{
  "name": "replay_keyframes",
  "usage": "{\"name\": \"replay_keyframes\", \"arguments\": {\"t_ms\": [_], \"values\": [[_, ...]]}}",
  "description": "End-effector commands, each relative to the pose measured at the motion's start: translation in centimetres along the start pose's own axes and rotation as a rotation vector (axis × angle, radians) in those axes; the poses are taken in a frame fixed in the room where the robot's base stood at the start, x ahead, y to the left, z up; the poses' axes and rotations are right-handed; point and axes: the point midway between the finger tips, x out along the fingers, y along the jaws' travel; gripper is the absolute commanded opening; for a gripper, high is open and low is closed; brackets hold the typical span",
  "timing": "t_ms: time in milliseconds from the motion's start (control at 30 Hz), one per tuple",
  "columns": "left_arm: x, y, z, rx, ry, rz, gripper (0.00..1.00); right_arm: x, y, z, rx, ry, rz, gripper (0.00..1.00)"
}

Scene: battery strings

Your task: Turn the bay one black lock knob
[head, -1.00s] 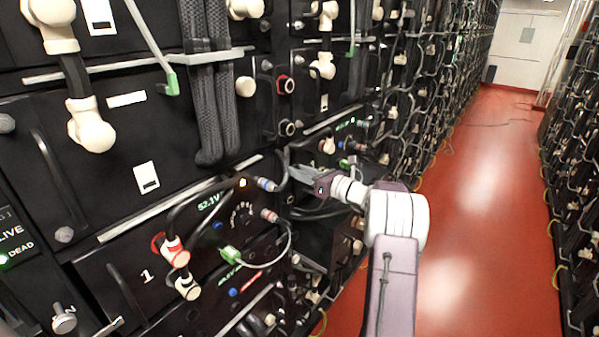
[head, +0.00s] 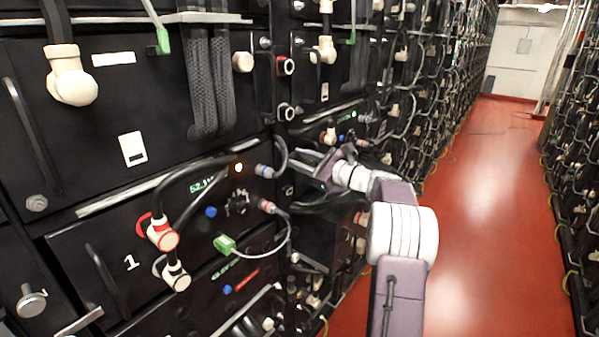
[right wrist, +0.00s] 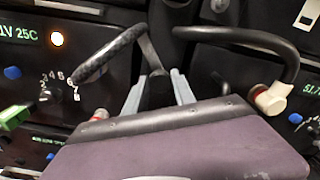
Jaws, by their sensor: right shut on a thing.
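The bay one module (head: 131,262) carries a white "1", a green voltage display and a lit orange lamp on its black front. Its right end lies close to my right gripper (head: 303,161). In the right wrist view, my right gripper (right wrist: 159,92) has its two grey fingers on either side of a dark piece, which looks like the black lock knob (right wrist: 156,90). The gripper is shut on it. The knob's lower part is hidden behind the gripper body, and the head view does not show it clearly. My left gripper is out of view.
A black numbered dial (head: 238,205) and a blue button (head: 211,212) sit on the module front. A black cable (right wrist: 240,38) with a cream connector (right wrist: 272,98) arches beside my right gripper. The red aisle floor (head: 490,220) is clear.

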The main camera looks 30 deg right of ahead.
Motion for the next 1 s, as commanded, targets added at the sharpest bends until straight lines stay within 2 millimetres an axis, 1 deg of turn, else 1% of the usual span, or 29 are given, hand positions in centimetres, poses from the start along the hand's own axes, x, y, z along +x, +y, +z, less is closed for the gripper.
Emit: {"name": "replay_keyframes", "arguments": {"t_ms": [33,500,700,1000], "values": [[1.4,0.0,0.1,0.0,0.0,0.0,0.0,0.0,0.3,-0.6,-0.045,-0.001,-0.002,0.0],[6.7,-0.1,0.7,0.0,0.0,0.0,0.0,0.0,0.3,-0.5,-0.491,-0.001,-0.001,0.0],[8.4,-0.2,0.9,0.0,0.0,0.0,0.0,0.0,0.2,-0.4,-0.665,0.0,-0.002,0.0],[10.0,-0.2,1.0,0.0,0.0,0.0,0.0,0.0,0.2,-0.2,-0.859,0.0,-0.001,0.0]]}}
